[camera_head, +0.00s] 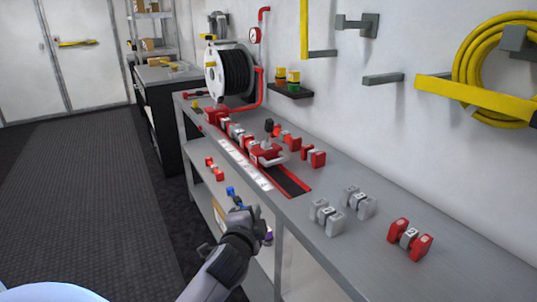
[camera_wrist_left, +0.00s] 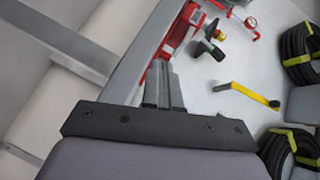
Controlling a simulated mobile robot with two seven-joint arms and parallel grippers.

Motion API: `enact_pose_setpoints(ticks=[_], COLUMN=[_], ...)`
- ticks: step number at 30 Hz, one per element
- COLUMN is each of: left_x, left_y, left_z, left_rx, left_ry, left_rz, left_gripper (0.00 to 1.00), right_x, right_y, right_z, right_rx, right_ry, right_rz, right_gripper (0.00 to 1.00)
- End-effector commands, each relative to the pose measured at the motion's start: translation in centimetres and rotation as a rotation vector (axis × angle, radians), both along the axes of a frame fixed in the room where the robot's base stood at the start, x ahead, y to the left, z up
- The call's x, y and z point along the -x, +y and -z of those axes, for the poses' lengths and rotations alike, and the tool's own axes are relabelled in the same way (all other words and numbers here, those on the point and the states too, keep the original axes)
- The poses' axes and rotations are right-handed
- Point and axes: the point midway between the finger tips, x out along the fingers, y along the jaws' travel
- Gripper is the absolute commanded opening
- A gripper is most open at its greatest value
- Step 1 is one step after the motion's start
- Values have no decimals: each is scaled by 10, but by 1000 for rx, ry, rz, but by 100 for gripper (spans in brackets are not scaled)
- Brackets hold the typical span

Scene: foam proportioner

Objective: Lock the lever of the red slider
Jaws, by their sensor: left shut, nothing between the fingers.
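The red slider (camera_head: 268,153) sits on the dark rail (camera_head: 290,182) of the grey bench. Its lever stands up from a grey and red body and ends in a black knob (camera_head: 269,126). My left gripper (camera_head: 238,207) is shut and empty, near the bench's front edge, in front of the slider and apart from it. In the left wrist view its fingers (camera_wrist_left: 161,68) lie together; red parts (camera_wrist_left: 180,35) and a black-ended part (camera_wrist_left: 207,48) show beyond them. I cannot tell whether that part is the lever. My right gripper is not in view.
Red and grey clamp-like blocks (camera_head: 410,238) stand on the bench at the right. A black hose reel (camera_head: 229,72) stands at the far end. A wall shelf (camera_head: 290,91) holds small coloured items. A blue item (camera_head: 230,191) shows close to my left gripper.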

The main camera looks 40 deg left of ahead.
Motion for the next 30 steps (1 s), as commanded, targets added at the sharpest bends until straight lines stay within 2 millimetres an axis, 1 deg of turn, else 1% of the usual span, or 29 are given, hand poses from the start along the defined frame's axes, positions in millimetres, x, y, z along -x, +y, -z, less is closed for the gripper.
enact_pose_setpoints(ticks=[1, 3, 6, 9, 12, 17, 30], left_x=[-16, -33, -52, -65, -72, -76, -75], left_y=[7, 12, 17, 19, 20, 20, 19], left_z=[-17, -37, -61, -78, -88, -93, -93], left_rx=[-91, -220, -378, -491, -562, -600, -595], left_ry=[-37, -78, -122, -149, -165, -171, -171], left_rz=[13, 34, 56, 71, 80, 85, 85], left_gripper=[0, 0, 0, 0, 0, 0, 0], right_x=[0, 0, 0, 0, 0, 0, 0], right_y=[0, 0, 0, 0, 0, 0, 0], right_z=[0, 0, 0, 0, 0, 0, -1], right_rx=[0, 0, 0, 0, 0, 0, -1], right_ry=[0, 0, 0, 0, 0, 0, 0], right_rz=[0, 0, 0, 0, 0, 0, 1], right_gripper=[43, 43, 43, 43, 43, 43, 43])
